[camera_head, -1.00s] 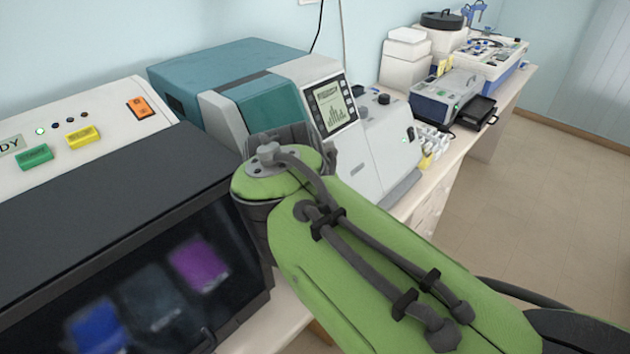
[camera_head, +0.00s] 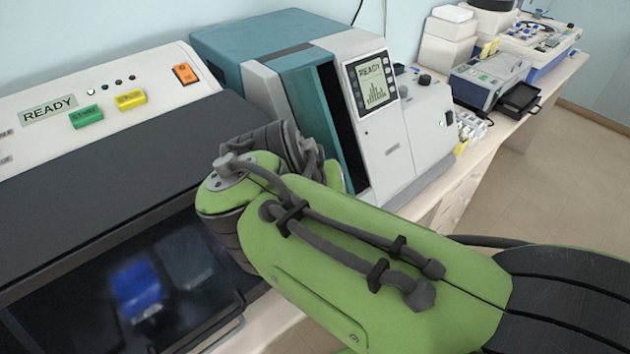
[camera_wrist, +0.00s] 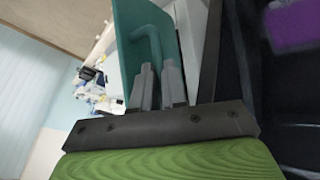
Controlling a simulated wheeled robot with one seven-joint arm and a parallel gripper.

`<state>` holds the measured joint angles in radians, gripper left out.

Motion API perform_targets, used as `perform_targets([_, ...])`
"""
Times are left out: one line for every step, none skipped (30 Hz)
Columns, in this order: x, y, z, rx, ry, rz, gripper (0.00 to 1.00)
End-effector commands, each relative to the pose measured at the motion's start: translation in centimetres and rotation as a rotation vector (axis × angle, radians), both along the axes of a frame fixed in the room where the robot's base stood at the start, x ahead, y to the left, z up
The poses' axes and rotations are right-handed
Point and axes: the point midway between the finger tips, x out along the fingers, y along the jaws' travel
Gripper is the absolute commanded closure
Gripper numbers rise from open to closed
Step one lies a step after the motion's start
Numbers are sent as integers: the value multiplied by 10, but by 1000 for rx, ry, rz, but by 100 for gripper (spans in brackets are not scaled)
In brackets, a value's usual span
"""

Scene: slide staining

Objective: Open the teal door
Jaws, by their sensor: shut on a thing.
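The teal door (camera_head: 310,95) belongs to the grey-and-teal machine in the middle of the head view. It stands partly open, with a dark gap between it and the panel with the screen. In the wrist view the teal door (camera_wrist: 138,22) fills the upper middle, with its curved teal handle (camera_wrist: 150,40). My gripper (camera_wrist: 158,75) is shut on the handle, its two grey fingers on either side of it. In the head view my green arm hides the gripper and the lower part of the door.
A dark-fronted stainer (camera_head: 100,180) with a READY display and coloured buttons stands close on the left. The machine's screen panel (camera_head: 375,85) is right of the door. Several devices and white boxes (camera_head: 450,40) stand farther along the bench. The floor at right is clear.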

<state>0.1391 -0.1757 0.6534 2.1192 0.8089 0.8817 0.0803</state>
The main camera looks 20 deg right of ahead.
Motion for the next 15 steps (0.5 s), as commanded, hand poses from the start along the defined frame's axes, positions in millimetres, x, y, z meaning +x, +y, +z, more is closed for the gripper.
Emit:
perform_targets([1, -1, -3, -1, 9, 3, 100])
perform_targets([1, -1, -3, -1, 9, 3, 100])
perform_targets([1, -1, -3, -1, 9, 3, 100])
perform_targets([1, -1, -3, -1, 7, 3, 83])
perform_targets([1, -1, -3, -1, 7, 3, 78])
perform_targets([1, -1, -3, -1, 7, 2, 72])
perform_targets([1, -1, -2, -1, 5, 2, 68])
perform_targets([1, -1, -2, -1, 5, 1, 63])
perform_targets([1, -1, -2, -1, 4, 1, 62])
perform_targets([1, -1, -2, -1, 4, 0, 62])
perform_targets([1, -1, -1, -1, 3, 1, 62])
perform_targets([1, -1, -1, -1, 2, 0, 62])
perform_targets([1, -1, -1, -1, 2, 0, 62])
perform_targets([1, -1, -1, -1, 1, 0, 62])
perform_targets([0, -1, -1, -1, 1, -1, 62])
